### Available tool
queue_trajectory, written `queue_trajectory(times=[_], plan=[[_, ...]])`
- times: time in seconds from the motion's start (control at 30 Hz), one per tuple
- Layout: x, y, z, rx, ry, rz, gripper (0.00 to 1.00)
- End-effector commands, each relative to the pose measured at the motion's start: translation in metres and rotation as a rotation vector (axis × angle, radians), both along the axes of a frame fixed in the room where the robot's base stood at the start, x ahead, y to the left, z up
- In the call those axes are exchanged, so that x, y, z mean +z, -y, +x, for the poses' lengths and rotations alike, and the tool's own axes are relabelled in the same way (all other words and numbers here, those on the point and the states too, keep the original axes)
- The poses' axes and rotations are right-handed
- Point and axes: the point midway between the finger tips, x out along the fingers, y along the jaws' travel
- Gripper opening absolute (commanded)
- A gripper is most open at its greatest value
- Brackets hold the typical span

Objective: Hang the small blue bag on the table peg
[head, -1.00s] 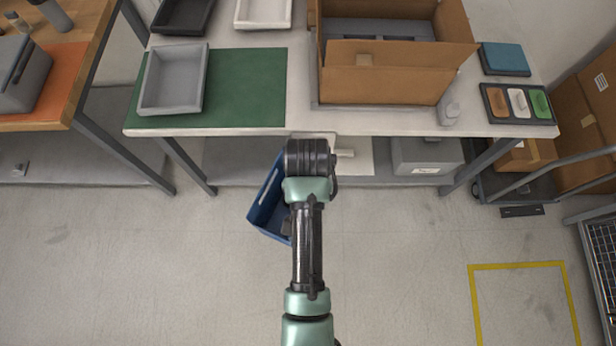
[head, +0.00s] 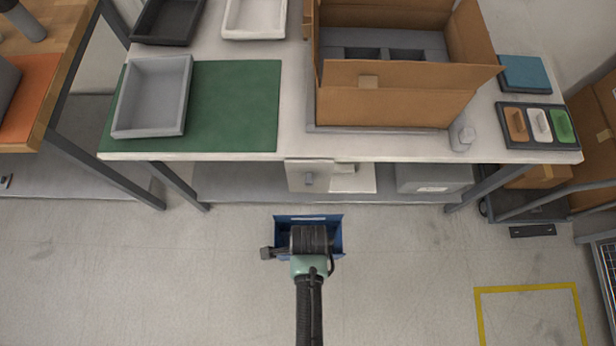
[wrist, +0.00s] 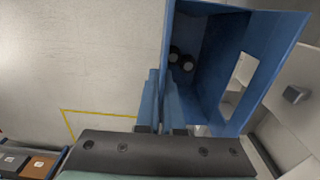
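The small blue bag (head: 308,218) is an open-topped box shape with a slot in one wall, held in the air in front of the table. In the wrist view the bag (wrist: 205,70) shows its open inside, with small dark round items with pale ends in it, and the slot at its right. My gripper (wrist: 160,128) is shut on the bag's near wall; my wrist hides most of the bag in the head view. The table peg (head: 309,179) is a grey stub on a white plate at the table's front edge, apart from the bag. It also shows in the wrist view (wrist: 295,94), right of the slot.
The table (head: 240,150) bears a large open cardboard box (head: 400,95), a grey tray (head: 152,98) on a green mat (head: 235,105), and a small bottle (head: 462,135). Floor in front is clear, with a yellow outline (head: 530,288) at right.

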Motion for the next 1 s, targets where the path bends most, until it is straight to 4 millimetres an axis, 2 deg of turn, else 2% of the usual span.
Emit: queue_trajectory(times=[0.27,1.0], plan=[[-0.004,0.000,0.003,-0.020,0.001,0.000,0.00],[-0.007,0.000,0.047,-0.018,0.003,-0.001,0.00]])
